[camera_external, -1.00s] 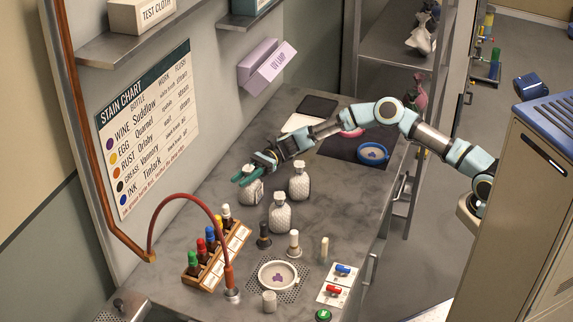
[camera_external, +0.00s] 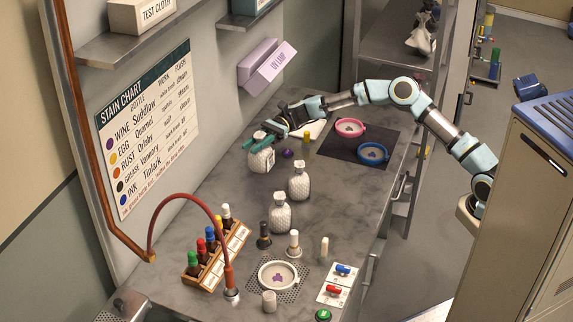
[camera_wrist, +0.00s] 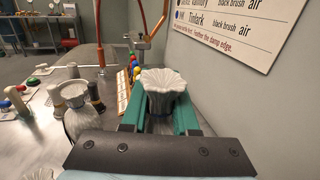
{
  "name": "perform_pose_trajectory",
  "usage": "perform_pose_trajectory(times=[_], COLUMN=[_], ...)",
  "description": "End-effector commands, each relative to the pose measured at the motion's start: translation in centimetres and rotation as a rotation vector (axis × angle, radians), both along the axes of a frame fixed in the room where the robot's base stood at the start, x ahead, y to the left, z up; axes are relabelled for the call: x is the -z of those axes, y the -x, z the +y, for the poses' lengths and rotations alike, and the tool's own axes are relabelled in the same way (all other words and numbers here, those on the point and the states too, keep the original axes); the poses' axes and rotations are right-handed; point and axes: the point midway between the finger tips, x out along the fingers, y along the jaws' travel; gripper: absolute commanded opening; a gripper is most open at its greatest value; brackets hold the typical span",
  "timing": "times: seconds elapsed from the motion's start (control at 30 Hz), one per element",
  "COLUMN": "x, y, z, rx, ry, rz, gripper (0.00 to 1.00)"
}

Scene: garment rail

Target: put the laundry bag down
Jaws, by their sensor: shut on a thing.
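My gripper (camera_external: 259,141) is shut on a pale, quilted laundry bag (camera_external: 262,159) near the wall side of the counter. In the wrist view the bag's ruffled top (camera_wrist: 163,82) stands between my green fingers (camera_wrist: 162,118). The bag looks upright. I cannot tell whether its base touches the counter. Two similar bags stand upright on the counter (camera_external: 345,190): one bag (camera_external: 299,184) to the right and nearer the camera, and another bag (camera_external: 280,214) nearer still. The held bag is apart from both.
A purple item (camera_external: 287,153) and a yellowish bottle (camera_external: 307,146) stand right of my gripper. A bottle rack (camera_external: 217,256) and red hose (camera_external: 190,197) are at the front left. Counter left of the middle bag is clear.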

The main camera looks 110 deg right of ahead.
Motion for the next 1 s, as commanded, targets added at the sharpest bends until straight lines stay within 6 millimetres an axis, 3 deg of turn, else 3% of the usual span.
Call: perform_pose_trajectory(times=[0.1, 0.3, 0.5, 0.67, 1.0], x=[-0.7, -0.8, -1.0, -0.1, 4.8], y=[5.8, 14.7, 20.3, 21.9, 21.8], z=[-2.4, -4.2, -4.5, -4.4, -4.4], rx=[-0.001, -0.015, -0.024, -0.027, -0.028], ry=[0.003, -0.001, -0.012, -0.018, -0.016], rz=[0.009, 0.005, -0.007, -0.012, -0.012], gripper=[0.00, 0.00, 0.00, 0.00, 0.00])
